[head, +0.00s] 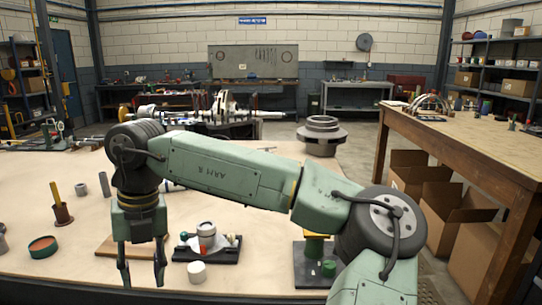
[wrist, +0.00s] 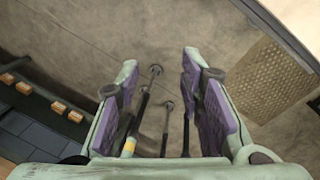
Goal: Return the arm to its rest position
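My arm (head: 225,172) reaches across the head view from the lower right to the left, above the pale worktable (head: 80,215). Its gripper (head: 142,268) hangs down at the left, near the table's front edge. The fingers are apart, with nothing seen between them in the head view. In the wrist view the gripper (wrist: 162,105) shows two spread fingers with purple pads. Behind the gap lie a brown floor-like surface and dark rods with round ends, which look farther off than the fingers. No object is held.
A black base with a small grey assembly (head: 207,230), a white cylinder (head: 196,271) and a black plate with yellow and green parts (head: 328,268) are near the gripper and arm. A grey flanged part (head: 321,136) stands behind the arm. Cardboard boxes (head: 450,205) fill space at right.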

